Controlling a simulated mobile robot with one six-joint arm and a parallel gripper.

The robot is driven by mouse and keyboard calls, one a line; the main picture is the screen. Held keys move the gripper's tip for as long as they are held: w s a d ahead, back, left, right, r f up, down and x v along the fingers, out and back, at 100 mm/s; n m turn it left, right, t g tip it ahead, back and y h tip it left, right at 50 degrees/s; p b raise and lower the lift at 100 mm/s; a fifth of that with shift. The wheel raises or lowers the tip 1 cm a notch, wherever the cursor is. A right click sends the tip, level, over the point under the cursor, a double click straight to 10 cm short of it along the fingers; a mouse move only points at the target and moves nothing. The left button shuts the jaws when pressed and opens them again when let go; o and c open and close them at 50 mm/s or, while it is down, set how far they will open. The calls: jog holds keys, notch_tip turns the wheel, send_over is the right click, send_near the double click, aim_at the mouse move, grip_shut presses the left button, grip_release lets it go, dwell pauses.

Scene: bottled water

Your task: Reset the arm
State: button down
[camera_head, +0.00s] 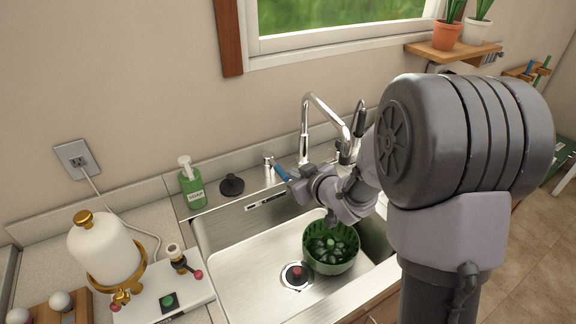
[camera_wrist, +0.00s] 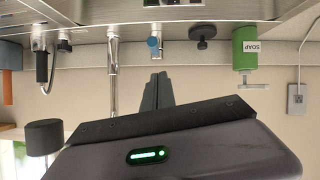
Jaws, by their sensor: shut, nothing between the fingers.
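My gripper (camera_wrist: 157,78) shows in the wrist view with its dark fingers together and nothing between them. In the head view my arm reaches over the sink from the right, and its wrist hides part of the counter behind. A small chrome tap with a blue part (camera_wrist: 153,44) is in line with the fingertips in the wrist view, which is upside down. In the head view the blue part (camera_head: 281,172) is beside my wrist; I cannot tell whether they touch.
A tall chrome faucet (camera_head: 304,126) stands behind my wrist. A green soap bottle (camera_head: 191,188) and a black knob (camera_head: 231,185) are to the left. The sink (camera_head: 238,285) holds a green basket (camera_head: 322,262). A white water dispenser (camera_head: 104,250) stands on the left counter.

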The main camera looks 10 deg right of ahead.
jog(key=s+d+r+m+g+h, duration=0.2)
jog(key=s+d+r+m+h, duration=0.25)
jog(key=s+r, duration=0.4)
jog(key=s+a+m+g+y+b, duration=0.1)
jog(key=s+a, duration=0.3)
jog(key=s, duration=0.8)
jog(key=s+a+m+g+y, duration=0.2)
jog(key=s+a+m+g, duration=0.1)
jog(key=s, duration=0.9)
jog(key=shift+s+a+m+b, duration=0.35)
jog(key=shift+a+m, duration=0.3)
jog(key=shift+a, duration=0.45)
